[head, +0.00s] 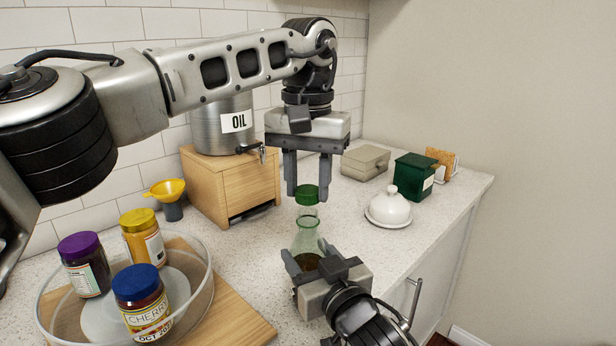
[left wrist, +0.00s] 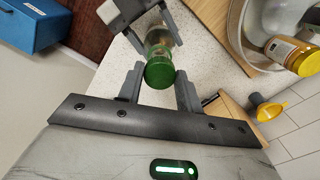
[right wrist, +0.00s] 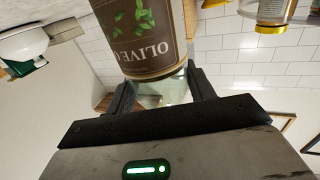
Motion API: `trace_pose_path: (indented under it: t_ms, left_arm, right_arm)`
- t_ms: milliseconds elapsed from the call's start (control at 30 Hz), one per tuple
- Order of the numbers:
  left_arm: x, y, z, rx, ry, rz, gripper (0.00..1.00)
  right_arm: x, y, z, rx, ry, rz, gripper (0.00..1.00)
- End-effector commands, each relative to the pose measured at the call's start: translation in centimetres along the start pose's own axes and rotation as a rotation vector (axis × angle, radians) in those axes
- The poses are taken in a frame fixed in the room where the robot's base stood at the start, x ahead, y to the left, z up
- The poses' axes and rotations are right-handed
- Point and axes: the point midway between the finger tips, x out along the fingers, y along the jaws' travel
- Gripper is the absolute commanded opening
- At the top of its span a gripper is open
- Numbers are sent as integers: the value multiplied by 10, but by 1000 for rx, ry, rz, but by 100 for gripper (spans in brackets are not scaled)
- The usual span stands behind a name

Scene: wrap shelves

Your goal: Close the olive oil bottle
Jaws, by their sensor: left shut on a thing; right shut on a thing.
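The olive oil bottle (head: 306,240) is clear greenish glass with dark contents, upright over the counter's front part. My right gripper (head: 308,264) is shut around its body from the front. In the right wrist view the brown bottle label (right wrist: 150,45) appears upside down beyond the fingers. The green cap (head: 307,195) is between the fingertips of my left gripper (head: 307,188), which points down from above and is shut on it. The left wrist view shows the cap (left wrist: 160,73) end-on, hiding the mouth.
A clear round tray (head: 208,275) with several jars stands at left. A yellow funnel (head: 167,189) and a wooden stand (head: 235,187) with the oil container (head: 222,125) are behind. A white domed dish (head: 389,207), green box (head: 413,177) and beige box (head: 364,162) sit at right.

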Motion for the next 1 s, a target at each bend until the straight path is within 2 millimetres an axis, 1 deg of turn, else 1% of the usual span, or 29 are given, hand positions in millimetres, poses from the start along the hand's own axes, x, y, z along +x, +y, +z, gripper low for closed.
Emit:
trace_pose_path:
  t_ms: [500, 833, 1000]
  left_arm:
    - [1, 0, 0, 0, 1, 0, 14]
    - [17, 0, 0, 1, -1, 1, 14]
    - [18, 0, 0, 0, 1, 0, 14]
  right_arm:
    - [0, 0, 1, -1, -2, 0, 13]
    - [0, 0, 1, -1, -2, 0, 13]
    - [0, 0, 1, -1, -2, 0, 13]
